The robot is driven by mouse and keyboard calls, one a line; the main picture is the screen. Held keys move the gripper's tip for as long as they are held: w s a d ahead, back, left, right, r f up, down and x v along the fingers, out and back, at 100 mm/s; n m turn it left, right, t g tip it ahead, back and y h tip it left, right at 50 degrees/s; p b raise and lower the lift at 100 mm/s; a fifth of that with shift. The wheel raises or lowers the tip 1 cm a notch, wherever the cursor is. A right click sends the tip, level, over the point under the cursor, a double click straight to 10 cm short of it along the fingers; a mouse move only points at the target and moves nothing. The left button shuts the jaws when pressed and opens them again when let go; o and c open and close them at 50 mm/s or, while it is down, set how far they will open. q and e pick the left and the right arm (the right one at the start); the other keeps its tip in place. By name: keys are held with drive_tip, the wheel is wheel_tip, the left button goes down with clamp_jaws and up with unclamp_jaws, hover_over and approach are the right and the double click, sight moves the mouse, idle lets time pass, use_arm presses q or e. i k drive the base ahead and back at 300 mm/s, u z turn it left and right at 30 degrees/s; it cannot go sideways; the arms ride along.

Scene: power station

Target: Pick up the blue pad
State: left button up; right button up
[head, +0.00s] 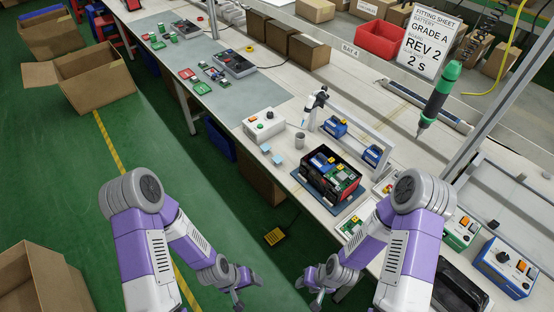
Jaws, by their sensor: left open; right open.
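Two small light-blue pads lie on the near edge of the long bench, left of a grey cup; one pad (265,147) is farther back and the other pad (278,159) is just right of it. My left gripper (248,292) is open and empty, low in front of the bench. My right gripper (309,292) is also open and empty, to the right of it. Both are well apart from the pads, which lie higher in the picture.
A grey cup (300,140) and a white control box (264,126) stand close to the pads. A black case (319,183) of battery parts sits on a dark blue mat (351,208) to the right. A yellow pedal (274,236) lies on the floor. Cardboard boxes stand at left.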

sight(277, 158)
drive_tip(key=u, duration=2.25)
drive_tip(key=k, duration=1.1)
drive_tip(key=z, duration=1.1)
drive_tip(key=i, duration=1.6)
